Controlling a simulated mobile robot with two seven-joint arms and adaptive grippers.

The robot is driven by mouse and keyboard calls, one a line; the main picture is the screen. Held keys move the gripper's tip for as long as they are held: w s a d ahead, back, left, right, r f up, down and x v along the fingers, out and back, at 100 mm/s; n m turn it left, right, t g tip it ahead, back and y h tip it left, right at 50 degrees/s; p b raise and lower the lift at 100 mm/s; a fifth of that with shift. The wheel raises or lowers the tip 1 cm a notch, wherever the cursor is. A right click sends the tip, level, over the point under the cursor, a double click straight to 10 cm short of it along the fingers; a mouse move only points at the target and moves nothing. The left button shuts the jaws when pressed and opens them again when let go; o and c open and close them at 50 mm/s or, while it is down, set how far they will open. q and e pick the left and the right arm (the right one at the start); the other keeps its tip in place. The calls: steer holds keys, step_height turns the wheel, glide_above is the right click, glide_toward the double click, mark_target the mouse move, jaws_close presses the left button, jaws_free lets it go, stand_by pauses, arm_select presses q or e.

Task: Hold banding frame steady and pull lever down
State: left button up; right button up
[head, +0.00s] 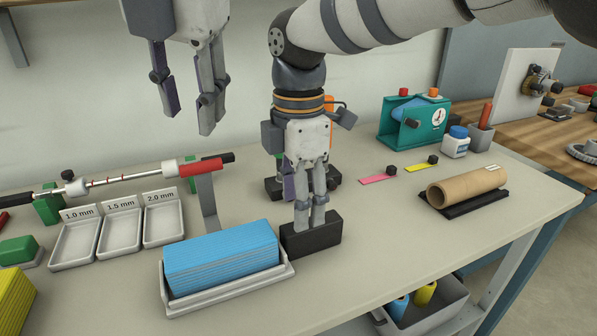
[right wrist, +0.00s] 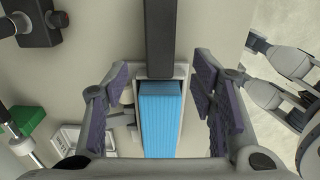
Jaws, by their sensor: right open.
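A dark frame-like thing with a black foot (head: 274,187) and an orange part (head: 329,104) stands behind my right gripper. It may be the banding frame, but my arm hides most of it and I cannot make out a lever. My right gripper (head: 310,220) points down with its tips in front of or over a black block (head: 312,240); contact is unclear. In the right wrist view its fingers (right wrist: 165,105) are wide apart, with a dark bar (right wrist: 160,38) and the blue stack (right wrist: 161,125) between them in the picture. My left gripper (head: 187,120) hangs open and empty at upper left.
The blue stack sits in a grey tray (head: 232,292) beside the black block. Three labelled trays (head: 75,248) and a red-handled rod (head: 200,168) lie left. A teal box (head: 415,122) and cardboard tube (head: 466,186) stand right. The bench's front right is clear.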

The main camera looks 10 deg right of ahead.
step_height(320, 180, down, 6)
steer(key=shift+f, duration=0.25)
steer(key=shift+c, duration=0.3)
